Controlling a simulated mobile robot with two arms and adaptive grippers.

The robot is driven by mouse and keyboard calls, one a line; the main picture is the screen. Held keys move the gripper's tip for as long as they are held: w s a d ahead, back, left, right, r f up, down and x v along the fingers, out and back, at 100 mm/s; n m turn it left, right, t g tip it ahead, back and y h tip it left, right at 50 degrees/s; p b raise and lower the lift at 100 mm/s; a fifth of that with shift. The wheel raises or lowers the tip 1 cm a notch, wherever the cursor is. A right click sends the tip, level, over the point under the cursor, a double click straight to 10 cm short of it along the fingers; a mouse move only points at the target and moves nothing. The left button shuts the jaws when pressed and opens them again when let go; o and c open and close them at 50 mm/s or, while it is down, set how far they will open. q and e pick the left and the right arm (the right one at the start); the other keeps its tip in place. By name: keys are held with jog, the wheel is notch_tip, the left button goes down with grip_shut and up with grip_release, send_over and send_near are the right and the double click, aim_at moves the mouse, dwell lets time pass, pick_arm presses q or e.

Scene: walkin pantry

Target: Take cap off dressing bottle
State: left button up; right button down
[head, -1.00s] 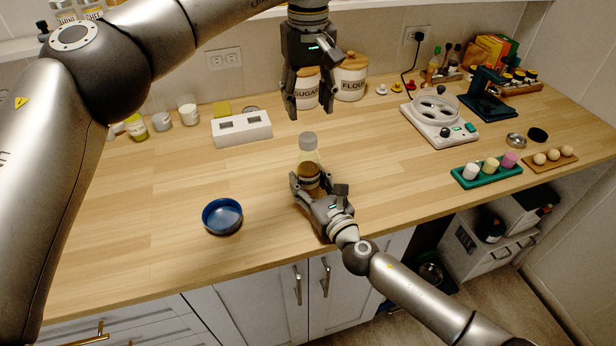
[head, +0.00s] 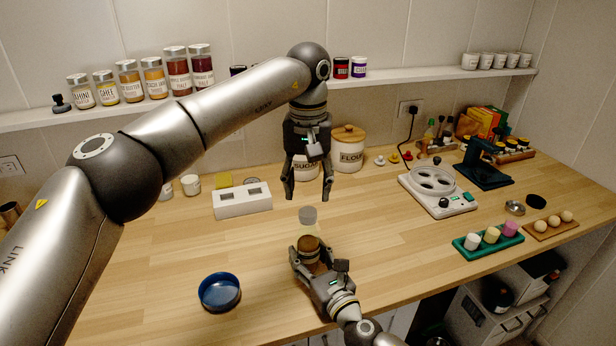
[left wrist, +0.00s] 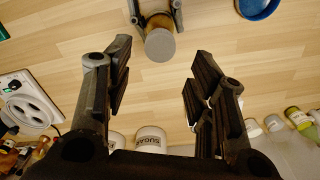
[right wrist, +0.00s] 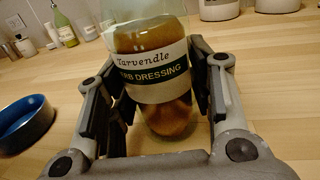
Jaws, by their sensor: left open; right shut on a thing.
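The dressing bottle (right wrist: 150,75) stands upright on the wooden counter, clear with brown contents and a label reading "Tarvendle", partly cut off, and "RB DRESSING". Its grey cap (head: 308,216) is on top and also shows in the left wrist view (left wrist: 160,45). My right gripper (head: 309,258) is shut around the bottle's body, with a finger on each side in the right wrist view (right wrist: 150,90). My left gripper (head: 307,192) is open and empty, pointing down above and behind the cap. In the left wrist view the cap lies beyond the open fingers (left wrist: 160,85), not between them.
A blue bowl (head: 220,292) sits left of the bottle. Behind my left gripper stand the sugar canister (head: 305,170) and flour canister (head: 348,152). A white appliance (head: 437,190) and a green tray (head: 488,241) are to the right. The counter around the bottle is clear.

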aim_at(308, 212)
pick_arm(q)
jog(key=shift+f, duration=3.05)
